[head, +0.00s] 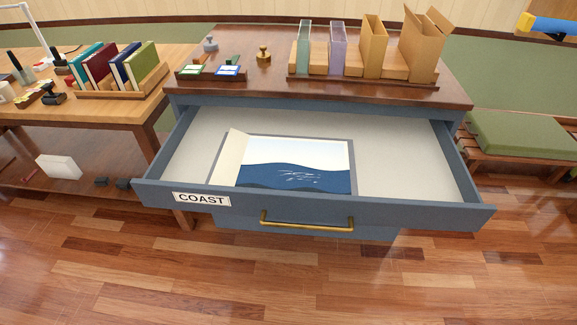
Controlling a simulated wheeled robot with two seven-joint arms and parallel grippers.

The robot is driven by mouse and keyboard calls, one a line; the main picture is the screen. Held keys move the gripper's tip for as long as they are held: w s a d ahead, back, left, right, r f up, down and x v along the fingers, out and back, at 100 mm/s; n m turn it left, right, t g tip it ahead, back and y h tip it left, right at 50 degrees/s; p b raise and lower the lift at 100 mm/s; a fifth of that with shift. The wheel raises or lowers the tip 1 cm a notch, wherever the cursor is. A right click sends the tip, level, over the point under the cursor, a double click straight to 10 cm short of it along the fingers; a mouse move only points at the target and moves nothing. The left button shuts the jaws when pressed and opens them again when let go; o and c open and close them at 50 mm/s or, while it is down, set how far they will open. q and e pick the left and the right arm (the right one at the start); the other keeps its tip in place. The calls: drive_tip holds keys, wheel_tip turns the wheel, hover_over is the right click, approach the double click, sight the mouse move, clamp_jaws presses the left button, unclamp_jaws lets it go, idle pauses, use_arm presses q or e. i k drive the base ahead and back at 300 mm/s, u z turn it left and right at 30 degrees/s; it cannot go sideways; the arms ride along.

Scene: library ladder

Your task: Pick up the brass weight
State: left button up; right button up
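The brass weight (263,54) is a small gold-coloured piece with a knob. It stands upright on the dark wooden top of the blue cabinet (450,93), left of the rack of upright holders. A similar grey weight (210,45) stands to its left on the same top. Neither of my grippers shows in the head view, and nothing touches the brass weight.
The drawer labelled COAST (370,207) is pulled out in front, with a sea picture (295,172) lying inside. A small tray (185,75) and a rack (365,82) flank the weight. A table with books (120,65) is left, a green-cushioned bench (515,133) right.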

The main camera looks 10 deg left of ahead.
sight(263, 56)
drive_tip(key=z, duration=0.05)
drive_tip(key=k, duration=1.05)
drive_tip(key=u, duration=1.05)
drive_tip(key=i, duration=1.6)
drive_tip(key=z, duration=0.5)
